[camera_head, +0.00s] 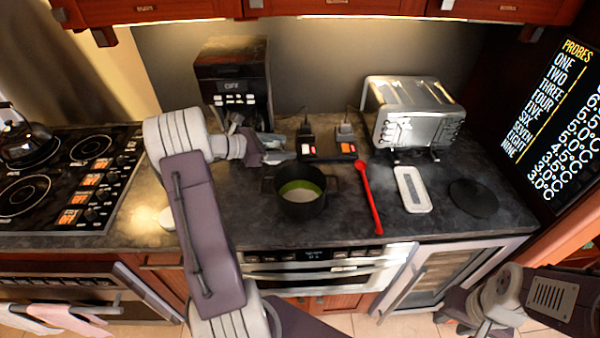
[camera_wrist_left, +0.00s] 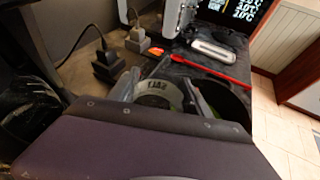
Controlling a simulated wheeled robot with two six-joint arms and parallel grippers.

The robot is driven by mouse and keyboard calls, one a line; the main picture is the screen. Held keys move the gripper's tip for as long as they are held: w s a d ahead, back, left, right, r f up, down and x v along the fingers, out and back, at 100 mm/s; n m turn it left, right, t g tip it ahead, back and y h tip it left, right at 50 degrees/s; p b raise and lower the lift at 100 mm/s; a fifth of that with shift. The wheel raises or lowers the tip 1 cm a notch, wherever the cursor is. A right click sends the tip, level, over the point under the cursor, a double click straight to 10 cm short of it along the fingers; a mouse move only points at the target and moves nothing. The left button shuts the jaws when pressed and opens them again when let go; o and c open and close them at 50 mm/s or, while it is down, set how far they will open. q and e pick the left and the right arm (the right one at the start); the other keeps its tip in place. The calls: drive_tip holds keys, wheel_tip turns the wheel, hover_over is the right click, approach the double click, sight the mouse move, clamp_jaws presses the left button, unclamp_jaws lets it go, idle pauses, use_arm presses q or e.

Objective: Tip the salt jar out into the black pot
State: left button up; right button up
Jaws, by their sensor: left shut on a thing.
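The salt jar (camera_wrist_left: 155,91), with a pale label reading SALT, is between the fingers of my left gripper (camera_head: 284,151), which is shut on it. The label reads upside down in the left wrist view. In the head view the jar is small and hard to make out. The black pot (camera_head: 302,207) stands on the counter, just below the gripper in the head view; its inside looks green with a pale bottom. The pot's dark rim (camera_wrist_left: 236,97) shows beyond the jar in the wrist view. My right gripper (camera_head: 462,312) is at the lower right, away from the counter; its fingers are unclear.
A red spoon (camera_head: 368,197) lies right of the pot, then a white oblong dish (camera_head: 412,189) and a dark round disc (camera_head: 473,198). A toaster (camera_head: 415,112) and a coffee machine (camera_head: 235,80) stand behind. Plugs and sockets (camera_head: 328,150) are behind the pot. A stove (camera_head: 65,180) is at left.

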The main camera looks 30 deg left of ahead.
sight(282, 136)
use_arm(q)
drive_tip(key=shift+r+p, duration=1.85)
drive_tip(key=shift+r, duration=0.25)
drive_tip(key=shift+d+f, duration=0.1)
